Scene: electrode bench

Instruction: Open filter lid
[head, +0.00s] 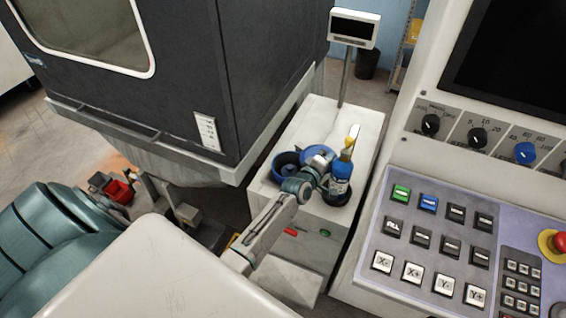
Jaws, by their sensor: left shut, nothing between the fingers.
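A dark blue round filter housing (283,170) stands on top of the white cabinet between the machine and the control panel. A lighter blue round piece, which looks like its lid (312,151), shows just right of it, partly behind my gripper. I cannot tell whether the lid is seated or raised. My left gripper (324,161) is shut and empty, close in front of the lid. Whether it touches the lid is unclear. My wrist hides part of the housing's right side. My right gripper is not in view.
A blue bottle (341,176) with a yellow top stands close right of my gripper, by a dark round base (335,196). The white cabinet (352,130) has clear room behind. The dark machine enclosure (200,80) rises at left, the button panel (430,235) at right.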

